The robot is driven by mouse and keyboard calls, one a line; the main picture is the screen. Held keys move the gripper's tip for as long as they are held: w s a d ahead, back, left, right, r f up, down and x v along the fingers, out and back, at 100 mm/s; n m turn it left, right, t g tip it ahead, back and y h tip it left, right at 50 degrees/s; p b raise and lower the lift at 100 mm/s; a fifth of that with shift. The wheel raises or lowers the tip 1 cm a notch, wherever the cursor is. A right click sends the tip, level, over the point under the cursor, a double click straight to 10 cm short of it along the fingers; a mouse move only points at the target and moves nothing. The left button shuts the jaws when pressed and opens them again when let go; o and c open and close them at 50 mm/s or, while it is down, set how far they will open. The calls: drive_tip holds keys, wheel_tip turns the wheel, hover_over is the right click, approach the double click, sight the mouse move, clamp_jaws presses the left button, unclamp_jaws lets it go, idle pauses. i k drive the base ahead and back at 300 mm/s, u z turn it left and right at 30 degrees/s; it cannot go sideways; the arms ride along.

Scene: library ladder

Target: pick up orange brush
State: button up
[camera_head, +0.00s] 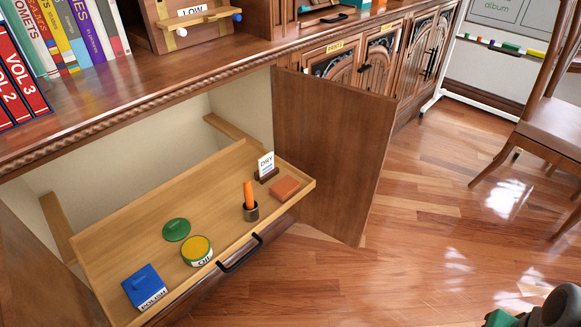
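An orange brush (249,193) stands upright on the pulled-out wooden drawer tray (150,222), toward its right end. Its orange handle points up. Its lower end is in or on a short dark brown round piece (251,212); I cannot tell if that is a cup or part of the brush. My gripper's fingers cannot be made out. Only a dark grey rounded part and a green piece, seemingly of my arm, show at the bottom right corner, well apart from the tray.
Near the brush are a reddish-brown block (285,189) and a "DRY" sign (265,165). A yellow-topped oil tin (196,250), green lid (176,229) and blue polish box (144,286) lie leftward. An open cabinet door (330,150) stands right of the tray.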

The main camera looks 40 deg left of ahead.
sight(249, 196)
drive_tip(key=i, duration=0.75)
drive_tip(key=u, duration=2.9)
